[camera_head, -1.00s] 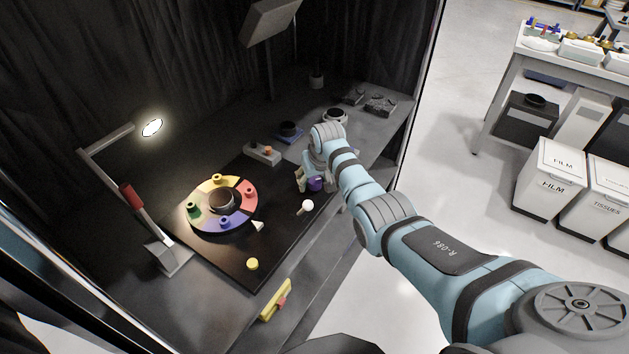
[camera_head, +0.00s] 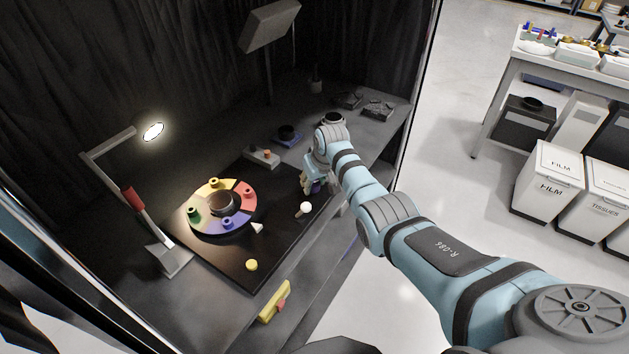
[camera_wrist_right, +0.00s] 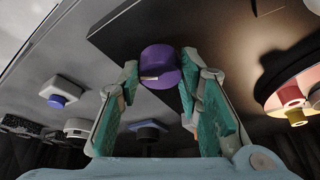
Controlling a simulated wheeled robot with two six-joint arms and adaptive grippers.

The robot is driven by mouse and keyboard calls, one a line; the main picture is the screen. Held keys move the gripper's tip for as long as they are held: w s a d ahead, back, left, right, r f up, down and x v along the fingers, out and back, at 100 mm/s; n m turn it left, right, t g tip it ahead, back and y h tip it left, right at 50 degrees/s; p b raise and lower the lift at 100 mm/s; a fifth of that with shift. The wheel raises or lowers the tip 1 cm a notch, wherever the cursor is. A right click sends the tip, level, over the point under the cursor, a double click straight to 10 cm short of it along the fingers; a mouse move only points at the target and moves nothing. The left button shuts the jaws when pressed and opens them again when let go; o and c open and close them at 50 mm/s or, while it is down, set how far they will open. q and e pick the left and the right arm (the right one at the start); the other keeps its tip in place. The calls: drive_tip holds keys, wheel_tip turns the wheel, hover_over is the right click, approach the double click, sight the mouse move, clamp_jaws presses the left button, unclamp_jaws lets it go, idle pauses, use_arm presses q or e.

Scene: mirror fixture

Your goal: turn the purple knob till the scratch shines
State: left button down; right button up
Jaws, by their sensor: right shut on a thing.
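The purple knob (camera_head: 316,188) is at the right side of the dark board (camera_head: 245,270), mostly covered by my right gripper (camera_head: 310,183). In the right wrist view the purple knob (camera_wrist_right: 160,62) sits between the green-padded fingers of my right gripper (camera_wrist_right: 160,82), which is shut on it. The knob has a small pale mark near its edge. A wheel in yellow, red, blue and green (camera_head: 240,212) with small coloured pegs lies left of the knob, around a dark round piece (camera_head: 222,203). I cannot make out a scratch. My left gripper is out of view.
A white ball (camera_head: 306,207), a small white cone (camera_head: 257,227) and a yellow disc (camera_head: 251,265) are on the board. A grey box with an orange button (camera_head: 262,157) is behind. Dark curtains surround the bench.

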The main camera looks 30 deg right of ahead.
drive_tip(key=shift+d+n+y, duration=0.1)
drive_tip(key=shift+n+y, duration=0.2)
drive_tip(key=shift+n, duration=0.3)
drive_tip(key=shift+w+f+n+y+b, duration=0.1)
drive_tip(key=shift+n+y+b, duration=0.3)
drive_tip(key=shift+n, duration=0.4)
drive_tip(key=shift+f+n+y+b, duration=0.1)
drive_tip(key=shift+n+y+b, duration=0.2)
drive_tip(key=shift+n+b, duration=0.7)
drive_tip(key=shift+n+g+b, duration=0.3)
drive_tip(key=shift+n+b, duration=0.35)
drive_tip(key=shift+n, duration=0.05)
drive_tip(key=shift+y, duration=0.3)
drive_tip(key=o, duration=0.9)
drive_tip(key=shift+c, duration=0.2)
drive_tip(key=shift+o, duration=1.4)
drive_tip(key=shift+w, duration=0.15)
